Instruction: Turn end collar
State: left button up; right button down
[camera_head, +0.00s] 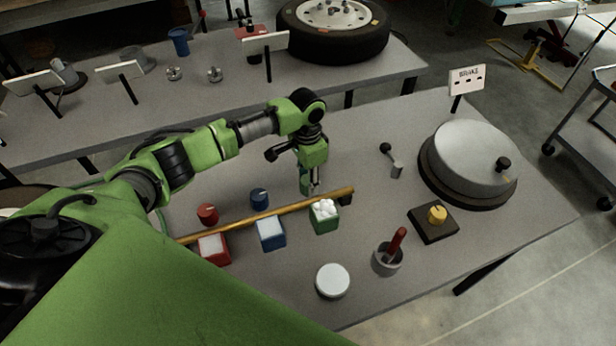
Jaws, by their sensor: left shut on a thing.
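A long brass-coloured rod (235,224) runs slantwise across the near table, close to a row of small boxes. A small dark piece (346,200) shows at its right end; I cannot tell for sure that it is the end collar. My left gripper (313,188) points down at the rod, a little left of that end, and is shut on the rod. The fingertips are small and partly hidden by the rod. My right gripper is not in view.
Red (214,250), blue (271,233) and green (323,217) boxes stand by the rod. A large grey drum (470,152), a yellow knob on a dark base (433,222), a cup with a red handle (389,257) and a white disc (332,281) stand to the right and front.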

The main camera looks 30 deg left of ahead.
aim_at(308, 178)
pick_arm(q)
jog(key=m+p, duration=0.1)
jog(key=m, duration=0.2)
jog(key=shift+w+d+r+m, duration=0.1)
jog(key=shift+m, duration=0.5)
jog(key=o, duration=1.1)
jog(key=shift+o, duration=0.2)
jog(key=shift+r, duration=0.1)
notch_tip(308, 178, up, 12)
jog(key=shift+w, duration=0.1)
